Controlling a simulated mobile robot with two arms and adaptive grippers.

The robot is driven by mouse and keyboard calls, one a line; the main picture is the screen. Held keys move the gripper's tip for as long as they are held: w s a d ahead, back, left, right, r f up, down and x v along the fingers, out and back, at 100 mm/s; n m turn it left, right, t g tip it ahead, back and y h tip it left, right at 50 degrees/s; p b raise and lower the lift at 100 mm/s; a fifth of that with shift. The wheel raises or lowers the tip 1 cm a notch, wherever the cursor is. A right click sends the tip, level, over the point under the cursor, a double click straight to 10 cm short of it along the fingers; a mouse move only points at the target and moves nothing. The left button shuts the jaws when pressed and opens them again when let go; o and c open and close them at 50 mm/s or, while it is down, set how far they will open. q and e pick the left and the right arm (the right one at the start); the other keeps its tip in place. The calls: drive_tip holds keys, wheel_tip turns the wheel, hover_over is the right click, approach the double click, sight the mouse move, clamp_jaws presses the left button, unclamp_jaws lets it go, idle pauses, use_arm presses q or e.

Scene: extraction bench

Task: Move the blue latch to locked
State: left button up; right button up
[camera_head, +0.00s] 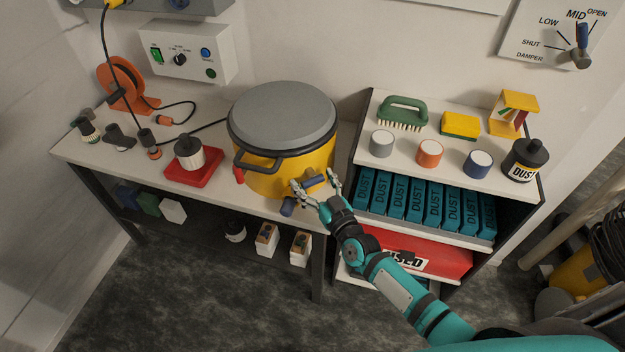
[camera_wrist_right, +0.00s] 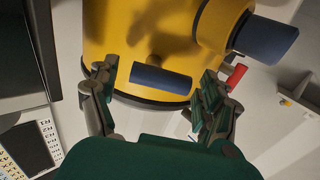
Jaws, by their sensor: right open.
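The blue latch (camera_head: 314,181) is a short blue bar on the front of the yellow drum (camera_head: 262,180), which has a grey lid (camera_head: 283,112). In the right wrist view the latch (camera_wrist_right: 161,80) lies nearly crosswise, between the fingers of my right gripper (camera_wrist_right: 158,88), with gaps visible on both sides. In the head view my right gripper (camera_head: 316,186) is open at the drum's front, its fingers on either side of the latch. I cannot read any lock marking on the drum. My left gripper is not in view.
A dark blue capped port (camera_head: 288,206) sticks out of the drum beside the latch; it also shows in the wrist view (camera_wrist_right: 265,40). A shelf unit with teal DUST boxes (camera_head: 425,202) stands close on the right. A red-based part (camera_head: 194,168) sits left of the drum.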

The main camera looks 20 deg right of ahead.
drive_tip(key=shift+w+a, duration=0.1)
drive_tip(key=shift+w, duration=0.3)
drive_tip(key=shift+c, duration=0.3)
drive_tip(key=c, duration=1.1)
